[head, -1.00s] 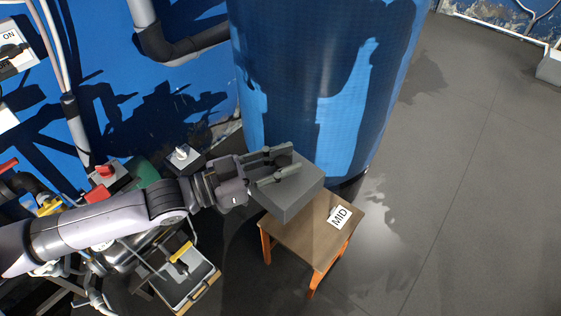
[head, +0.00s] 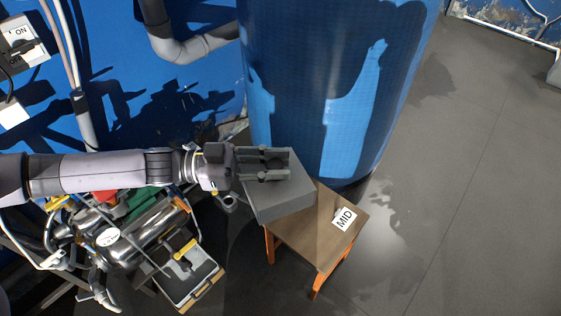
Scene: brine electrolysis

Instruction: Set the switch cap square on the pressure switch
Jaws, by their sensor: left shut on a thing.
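The grey box-shaped switch cap (head: 282,203) is under my left gripper (head: 287,166), in front of the blue tank. The gripper's fingers are shut on its upper part. The cap overlaps the back left of a small wooden stool in the picture. I cannot tell how far above the stool it is. I cannot make out the pressure switch for sure; my left arm covers part of the machinery on the left. My right gripper is not in view.
The stool (head: 318,237) carries a MID label (head: 344,218). The blue tank (head: 330,90) stands behind. A metal compressor (head: 137,238) and a tray (head: 190,277) are at the lower left. The grey floor (head: 470,200) on the right is clear.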

